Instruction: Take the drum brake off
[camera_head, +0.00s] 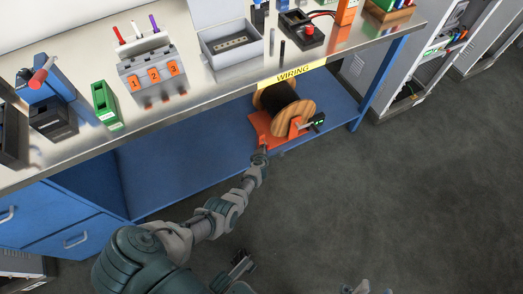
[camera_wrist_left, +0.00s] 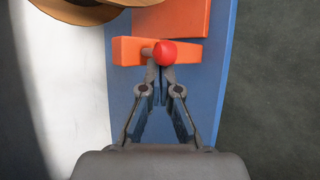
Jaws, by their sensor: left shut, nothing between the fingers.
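A wooden cable drum (camera_head: 298,108) wound with dark cable sits on an orange stand (camera_head: 281,139) on the blue lower shelf. A red ball knob (camera_wrist_left: 166,53) on a short grey pin shows in the left wrist view, against an orange bar (camera_wrist_left: 128,51) of the stand. My left gripper (camera_head: 262,158) reaches to the stand's near side. In the left wrist view its fingertips (camera_wrist_left: 160,76) are together just below the knob, with nothing between them. I cannot tell whether they touch the pin. Grey parts at the bottom edge of the head view may be my right gripper, cut off.
A small black device with green lights (camera_head: 318,121) is at the drum's right. The metal bench top (camera_head: 200,98) overhangs the shelf, with a yellow WIRING label (camera_head: 294,73) on its edge. Blue drawers (camera_head: 75,225) stand at left. The floor (camera_head: 400,190) at right is clear.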

